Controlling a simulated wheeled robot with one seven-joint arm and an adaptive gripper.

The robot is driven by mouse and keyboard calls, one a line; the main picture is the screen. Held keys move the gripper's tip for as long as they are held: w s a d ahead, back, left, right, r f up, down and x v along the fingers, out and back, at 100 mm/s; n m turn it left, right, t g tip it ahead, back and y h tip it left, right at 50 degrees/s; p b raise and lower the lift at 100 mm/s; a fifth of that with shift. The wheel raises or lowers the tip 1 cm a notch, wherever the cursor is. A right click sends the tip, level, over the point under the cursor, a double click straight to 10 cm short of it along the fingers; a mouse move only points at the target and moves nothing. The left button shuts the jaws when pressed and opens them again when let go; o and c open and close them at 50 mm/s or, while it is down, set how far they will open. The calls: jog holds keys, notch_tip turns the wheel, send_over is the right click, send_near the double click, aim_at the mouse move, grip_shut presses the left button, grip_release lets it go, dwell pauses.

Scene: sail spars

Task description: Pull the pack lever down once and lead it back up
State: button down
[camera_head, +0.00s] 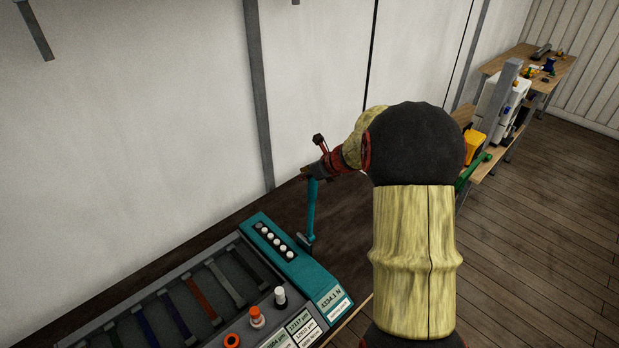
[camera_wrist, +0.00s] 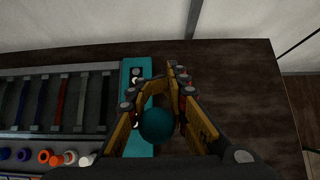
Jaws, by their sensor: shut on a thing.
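The pack lever (camera_head: 311,212) is a teal rod at the right side of the teal panel of the machine, and it stands roughly upright. My gripper (camera_head: 312,174) is at the lever's top end. In the wrist view, the lever's round teal knob (camera_wrist: 157,126) sits between the two fingers of my gripper (camera_wrist: 158,92), which is shut on it. The fingers hide the lever's top in the head view, and the knob hides the rod below it in the wrist view.
The teal panel (camera_head: 283,254) carries a row of white buttons and a readout. Beside it a rack (camera_head: 160,300) holds several coloured strips, with round knobs (camera_head: 257,317) in front. Dark tabletop lies around the lever, near a pale wall. Another bench (camera_head: 555,70) stands far right.

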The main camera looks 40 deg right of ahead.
jog(key=shift+a+f, duration=0.1)
jog(key=shift+f, duration=0.05)
jog(key=w, duration=0.2)
jog(key=w+p, duration=0.1)
jog(key=w, duration=0.2)
jog(key=shift+w+a+f, duration=0.1)
jog(key=shift+a+f, duration=0.05)
jog(key=shift+f, duration=0.05)
dwell(0.6)
jog(key=shift+w+f, duration=0.1)
jog(key=shift+w, duration=0.5)
jog(key=c, duration=2.2)
grip_release()
jog(key=shift+w, duration=0.15)
jog(key=shift+o, duration=1.2)
jog(key=o, duration=0.3)
jog(key=shift+r, duration=0.2)
jog(key=o, duration=0.3)
